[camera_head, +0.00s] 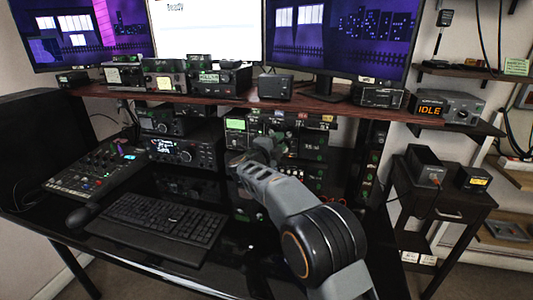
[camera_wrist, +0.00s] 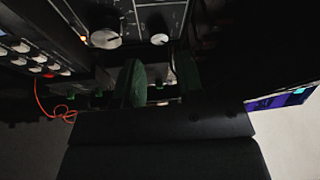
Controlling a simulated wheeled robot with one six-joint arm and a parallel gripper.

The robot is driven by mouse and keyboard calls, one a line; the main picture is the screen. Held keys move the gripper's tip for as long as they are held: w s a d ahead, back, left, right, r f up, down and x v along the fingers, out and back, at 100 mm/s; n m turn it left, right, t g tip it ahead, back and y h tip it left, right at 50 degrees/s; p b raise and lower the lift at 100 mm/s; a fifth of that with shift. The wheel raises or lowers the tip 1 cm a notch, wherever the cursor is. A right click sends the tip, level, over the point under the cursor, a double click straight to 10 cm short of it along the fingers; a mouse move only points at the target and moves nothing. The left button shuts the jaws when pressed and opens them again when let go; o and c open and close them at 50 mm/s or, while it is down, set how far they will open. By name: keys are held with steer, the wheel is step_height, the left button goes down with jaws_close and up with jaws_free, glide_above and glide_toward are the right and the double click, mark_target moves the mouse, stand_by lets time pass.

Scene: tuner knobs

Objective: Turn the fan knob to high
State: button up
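In the wrist view, two dark green fingers of my gripper (camera_wrist: 160,82) stand apart with a gap between them. They point toward a dark panel. A large round grey knob (camera_wrist: 105,39) is on the panel to the upper left of the fingers, and a smaller round knob (camera_wrist: 159,39) is straight above the gap. I can read no label, so I cannot tell which is the fan knob. Something dim shows between the fingers, too dark to make out. In the head view my gripper (camera_head: 254,157) is at the equipment under the shelf, its fingers not clear.
A dark red shelf (camera_head: 330,104) with several radios and monitors runs above the equipment. A keyboard (camera_head: 160,221) and mixer (camera_head: 85,177) are on the black desk to the left. A grey box reading IDLE (camera_head: 447,107) is at the right. In the wrist view, an orange cable (camera_wrist: 57,112) hangs left.

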steer(key=r+v, duration=0.1)
steer(key=v, duration=0.7)
steer(key=shift+s+a+f, duration=0.2)
steer(key=shift+s+f, duration=0.15)
steer(key=shift+f, duration=0.1)
